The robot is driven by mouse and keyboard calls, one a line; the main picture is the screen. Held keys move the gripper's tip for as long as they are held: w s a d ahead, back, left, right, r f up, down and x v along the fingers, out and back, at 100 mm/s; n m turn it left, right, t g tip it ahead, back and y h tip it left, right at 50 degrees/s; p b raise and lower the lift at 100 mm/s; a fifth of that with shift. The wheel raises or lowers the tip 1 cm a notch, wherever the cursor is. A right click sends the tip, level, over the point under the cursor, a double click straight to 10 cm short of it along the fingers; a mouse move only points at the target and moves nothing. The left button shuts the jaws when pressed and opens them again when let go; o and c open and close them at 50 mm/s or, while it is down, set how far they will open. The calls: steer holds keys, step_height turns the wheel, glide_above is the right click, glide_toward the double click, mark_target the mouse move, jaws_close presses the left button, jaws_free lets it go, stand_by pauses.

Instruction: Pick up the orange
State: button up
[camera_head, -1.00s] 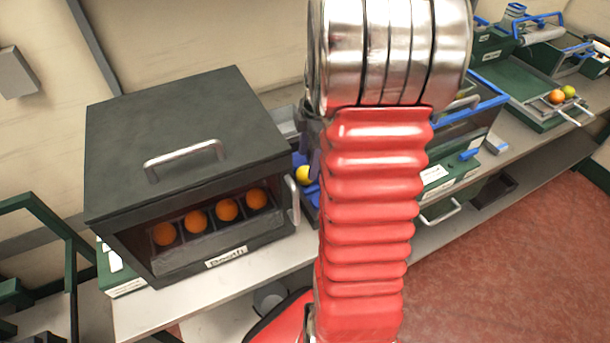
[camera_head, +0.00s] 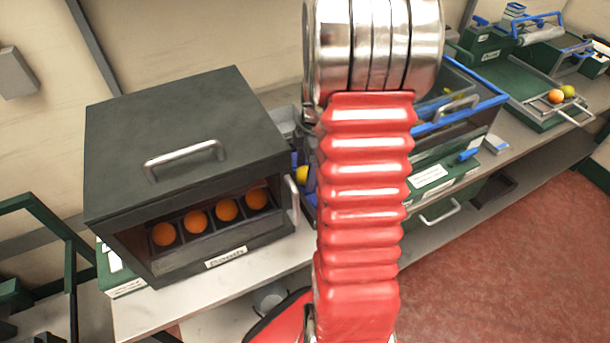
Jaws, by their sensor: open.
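Several oranges (camera_head: 227,209) sit in a row of compartments inside the open-fronted black box (camera_head: 185,125) on the left. Another orange (camera_head: 556,97) lies on the tray at the far right, beside a green fruit (camera_head: 568,91). A yellow round fruit (camera_head: 302,175) shows partly between the black box and my red arm. My arm stands in the middle of the view, and my gripper is hidden behind it. Whether anything is between the jaws does not show.
A blue-rimmed clear container (camera_head: 470,110) stands right of my arm on the bench (camera_head: 215,305). A metal handle (camera_head: 292,200) stands out at the box's right front edge. Green equipment (camera_head: 485,45) fills the back right. The red floor (camera_head: 500,260) at the right is clear.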

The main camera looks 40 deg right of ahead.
mark_target(306, 169)
stand_by(0.3)
steer(key=c, duration=1.3)
steer(key=shift+o, duration=0.2)
steer(key=shift+r, duration=0.15)
step_height(306, 169, up, 10)
steer(key=shift+f, duration=0.1)
